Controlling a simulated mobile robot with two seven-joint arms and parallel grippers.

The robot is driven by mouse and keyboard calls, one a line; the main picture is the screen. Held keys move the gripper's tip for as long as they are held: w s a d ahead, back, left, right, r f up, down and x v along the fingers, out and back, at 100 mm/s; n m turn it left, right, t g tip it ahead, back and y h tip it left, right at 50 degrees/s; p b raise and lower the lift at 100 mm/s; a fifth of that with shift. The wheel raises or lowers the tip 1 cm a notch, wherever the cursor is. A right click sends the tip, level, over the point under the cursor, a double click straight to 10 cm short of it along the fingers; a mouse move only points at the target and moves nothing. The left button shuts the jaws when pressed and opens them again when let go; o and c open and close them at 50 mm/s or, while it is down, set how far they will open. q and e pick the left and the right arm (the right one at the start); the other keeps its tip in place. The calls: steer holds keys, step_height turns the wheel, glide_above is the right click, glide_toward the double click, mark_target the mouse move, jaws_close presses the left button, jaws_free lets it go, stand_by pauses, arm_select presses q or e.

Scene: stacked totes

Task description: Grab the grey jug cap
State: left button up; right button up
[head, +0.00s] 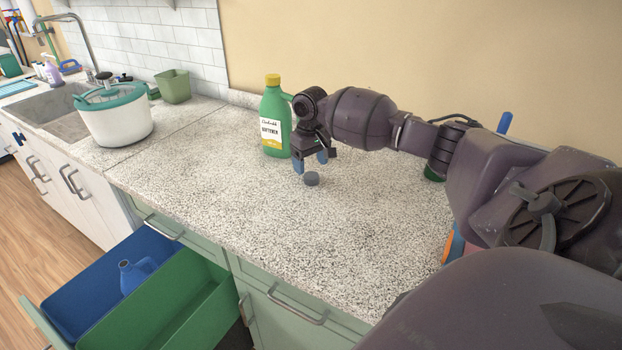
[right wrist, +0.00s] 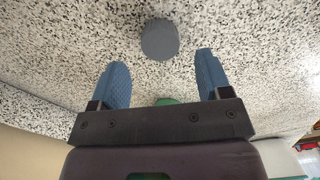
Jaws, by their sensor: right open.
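The grey jug cap (head: 312,179) lies on the speckled countertop (head: 230,200), a little in front of the green softener jug. In the right wrist view the cap (right wrist: 160,40) shows as a grey disc just beyond the fingertips, about midway between them. My right gripper (head: 310,165) is above and just behind the cap, pointing down. Its two blue fingers (right wrist: 162,76) are apart with nothing between them. The cap is not touched, as far as I can see. My left gripper is not in view.
A green softener jug (head: 273,130) with a yellow cap stands close beside my right gripper. A white pot (head: 116,125) stands by the sink at left. An open drawer (head: 160,312) below holds blue and green bins and a blue jug (head: 136,275). The counter's front is clear.

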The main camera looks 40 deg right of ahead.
mark_target(310, 174)
step_height(310, 174, down, 4)
steer(key=shift+w+f+b, duration=0.1)
steer(key=shift+b, duration=0.2)
steer(key=c, duration=0.9)
